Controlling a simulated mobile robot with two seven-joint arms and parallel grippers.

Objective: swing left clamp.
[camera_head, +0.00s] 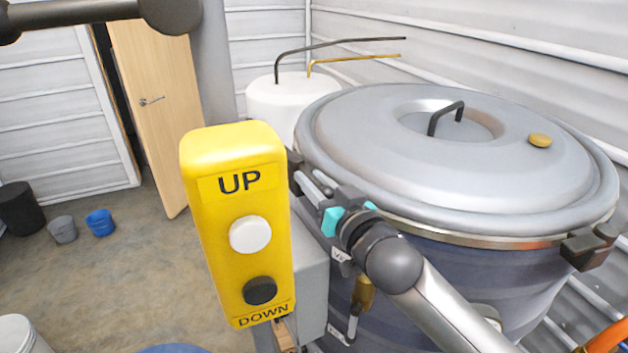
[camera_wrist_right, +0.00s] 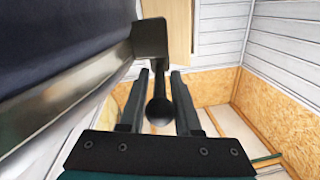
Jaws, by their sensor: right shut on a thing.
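The hopper's left clamp (camera_head: 294,170) is at the left edge of the lid rim in the head view, partly hidden by the yellow control box. In the right wrist view the clamp (camera_wrist_right: 150,39) is a dark block at the metal rim, with a lever ending in a round black knob (camera_wrist_right: 159,111). My right gripper (camera_head: 338,202), with teal parts, is at this clamp. In the wrist view my right gripper (camera_wrist_right: 160,78) has its two dark fingers on either side of the lever, shut on it. My left gripper is out of view.
The round grey hopper lid (camera_head: 400,150) with a handle lies on the drum. A second clamp (camera_head: 590,247) is at the right rim. The yellow UP/DOWN box (camera_head: 215,165) stands close left of my right gripper. A white container (camera_head: 275,103) is behind. Open floor lies left.

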